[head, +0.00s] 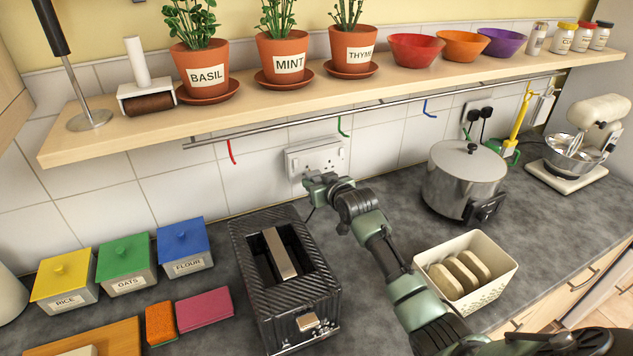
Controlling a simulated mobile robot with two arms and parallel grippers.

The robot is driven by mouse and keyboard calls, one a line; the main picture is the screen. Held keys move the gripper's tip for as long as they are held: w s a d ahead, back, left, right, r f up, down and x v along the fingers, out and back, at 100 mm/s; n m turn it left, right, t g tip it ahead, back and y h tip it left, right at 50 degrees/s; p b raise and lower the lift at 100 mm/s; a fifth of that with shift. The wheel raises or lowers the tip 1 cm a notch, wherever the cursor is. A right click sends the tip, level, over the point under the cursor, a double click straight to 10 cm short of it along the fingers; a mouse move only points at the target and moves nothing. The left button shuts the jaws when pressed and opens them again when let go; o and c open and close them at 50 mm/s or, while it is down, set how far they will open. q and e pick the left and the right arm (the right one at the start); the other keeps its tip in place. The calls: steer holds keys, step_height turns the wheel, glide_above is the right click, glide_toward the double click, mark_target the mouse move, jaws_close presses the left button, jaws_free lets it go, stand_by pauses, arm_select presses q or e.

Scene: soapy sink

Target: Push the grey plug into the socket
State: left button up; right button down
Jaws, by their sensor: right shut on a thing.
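The white double socket (316,158) is on the tiled wall behind the toaster, below the rail. My right gripper (311,182) is just in front of its lower left part and is shut. The grey plug is mostly hidden by the fingers, and I cannot tell whether it touches the socket. A thin dark cord (309,213) hangs down from the gripper toward the toaster. My left gripper is not in view.
A black toaster (243,256) stands left of my right arm. The shelf (340,88) with potted herbs overhangs the socket. Another socket (473,115) holds black plugs.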

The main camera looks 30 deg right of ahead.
mark_target(315, 177)
steer(key=shift+p, duration=0.5)
stand_by(0.9)
steer(key=shift+w+d+b, duration=0.1)
steer(key=shift+w+b, duration=0.8)
steer(key=shift+w, duration=0.65)
steer(key=shift+r, duration=0.2)
steer(key=c, duration=0.8)
jaws_free()
steer(key=shift+w, duration=0.15)
steer(key=shift+o, duration=0.2)
steer(key=shift+f, duration=0.15)
steer(key=shift+f, duration=0.1)
steer(key=shift+s, duration=0.3)
steer(key=b+v, duration=0.1)
steer(key=v, duration=0.6)
steer(key=shift+r+b, duration=0.25)
steer(key=shift+b, duration=0.1)
